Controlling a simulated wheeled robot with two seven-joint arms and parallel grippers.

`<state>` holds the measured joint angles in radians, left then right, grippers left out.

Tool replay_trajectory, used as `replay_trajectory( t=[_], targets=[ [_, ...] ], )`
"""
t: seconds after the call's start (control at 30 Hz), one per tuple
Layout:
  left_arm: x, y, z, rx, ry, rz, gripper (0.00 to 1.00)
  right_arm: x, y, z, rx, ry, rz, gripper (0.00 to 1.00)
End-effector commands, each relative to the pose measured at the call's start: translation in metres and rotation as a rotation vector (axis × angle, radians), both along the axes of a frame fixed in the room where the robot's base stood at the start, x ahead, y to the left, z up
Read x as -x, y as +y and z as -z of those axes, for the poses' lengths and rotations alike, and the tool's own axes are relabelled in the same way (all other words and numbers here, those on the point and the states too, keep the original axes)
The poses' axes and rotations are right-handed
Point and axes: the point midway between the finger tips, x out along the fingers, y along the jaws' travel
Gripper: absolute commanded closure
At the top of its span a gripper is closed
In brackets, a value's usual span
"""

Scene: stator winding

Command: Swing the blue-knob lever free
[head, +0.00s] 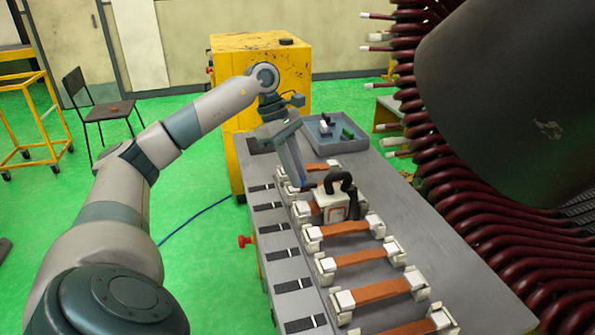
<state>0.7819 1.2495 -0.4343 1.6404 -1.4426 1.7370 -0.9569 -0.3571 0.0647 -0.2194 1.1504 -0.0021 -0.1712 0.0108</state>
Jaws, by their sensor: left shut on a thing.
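My left gripper (304,184) reaches down over the bench at the far end of the row of copper-coloured bars. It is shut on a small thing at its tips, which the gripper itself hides. I cannot make out a blue knob or its lever in this view. Just right of and nearer than the tips, a white block with a black curved handle (334,200) sits over one of the bars, and I cannot tell if the gripper touches it. My right gripper is out of view.
The grey bench (412,232) carries several copper bars (345,228) in white end holders. A blue-grey tray (345,146) with small parts stands at its far end. A red knob (246,241) sticks out on the left side. Dark red coils (450,190) crowd the right side.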

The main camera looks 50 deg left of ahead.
Motion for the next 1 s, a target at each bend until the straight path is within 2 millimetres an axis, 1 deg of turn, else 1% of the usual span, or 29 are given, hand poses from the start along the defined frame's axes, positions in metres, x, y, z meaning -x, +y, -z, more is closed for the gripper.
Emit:
replay_trajectory(
  t=[0.43,0.47,0.5,0.53,0.83,1.0],
  targets=[
    [-0.0002,0.0002,0.0002,0.0,0.0,0.013,1.0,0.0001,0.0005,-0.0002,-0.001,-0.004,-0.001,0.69],
    [-0.0002,0.0002,0.0002,0.0,0.0,0.013,0.75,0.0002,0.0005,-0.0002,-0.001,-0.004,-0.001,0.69],
    [-0.0002,0.0002,0.0002,0.0,0.0,0.013,0.65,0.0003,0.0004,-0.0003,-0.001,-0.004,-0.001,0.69],
    [-0.0002,0.0002,0.0002,-0.001,0.0,0.013,0.63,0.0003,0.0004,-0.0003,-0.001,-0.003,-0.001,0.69],
    [-0.0002,0.0006,-0.0001,-0.001,0.001,0.012,0.63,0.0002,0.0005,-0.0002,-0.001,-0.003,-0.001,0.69],
    [-0.0002,0.0027,-0.0058,0.0,-0.001,0.011,0.63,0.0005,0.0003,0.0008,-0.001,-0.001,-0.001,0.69]
  ],
)
